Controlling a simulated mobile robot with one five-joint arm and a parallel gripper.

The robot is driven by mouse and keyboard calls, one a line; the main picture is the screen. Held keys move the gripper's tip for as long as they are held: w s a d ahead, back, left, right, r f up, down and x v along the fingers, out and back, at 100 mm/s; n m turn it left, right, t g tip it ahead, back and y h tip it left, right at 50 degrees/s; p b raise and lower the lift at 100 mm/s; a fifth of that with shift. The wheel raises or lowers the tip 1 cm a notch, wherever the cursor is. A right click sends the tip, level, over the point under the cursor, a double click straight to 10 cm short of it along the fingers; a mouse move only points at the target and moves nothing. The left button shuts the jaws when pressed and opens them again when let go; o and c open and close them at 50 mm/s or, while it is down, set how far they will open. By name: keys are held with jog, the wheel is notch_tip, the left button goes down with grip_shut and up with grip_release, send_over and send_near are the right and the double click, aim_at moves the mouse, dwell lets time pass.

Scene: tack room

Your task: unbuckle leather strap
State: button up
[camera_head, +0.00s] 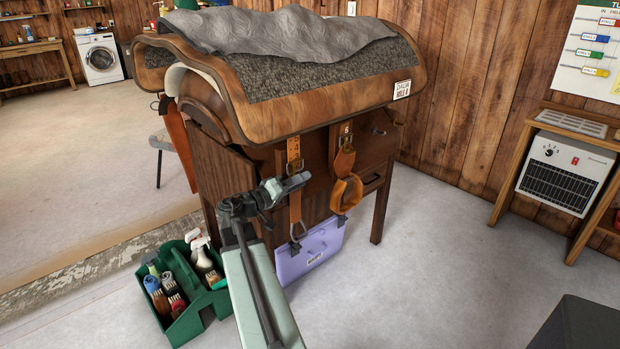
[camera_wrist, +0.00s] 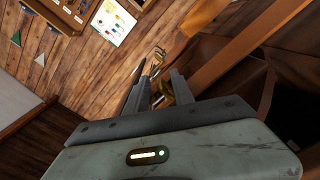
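Two tan leather straps hang from the front of a wooden saddle stand (camera_head: 270,95). The left strap (camera_head: 295,207) is long and straight, with a buckle near its top and a metal ring or buckle at its lower end. The right strap (camera_head: 345,160) has a buckle near its top and ends in a loop. My gripper (camera_head: 306,179) is in front of the left strap, below its upper buckle, and covers part of it. In the wrist view my gripper (camera_wrist: 160,69) has its fingers apart. Brassy and tan parts show beyond and between them; contact cannot be told.
A purple case (camera_head: 310,250) stands on the floor under the stand. A green caddy (camera_head: 185,325) with bottles and brushes is at lower left. A grey cloth (camera_head: 285,32) covers the stand top. A heater (camera_head: 565,175) is at right. The floor right of the stand is clear.

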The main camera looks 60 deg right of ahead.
jog(key=x, duration=0.4)
grip_shut()
jog(key=shift+r, duration=0.1)
notch_tip(320, 180, up, 8)
jog(key=s+a+n+p, duration=0.1)
jog(key=n+p, duration=0.7)
jog(key=n, duration=1)
jog(key=shift+s, duration=0.8)
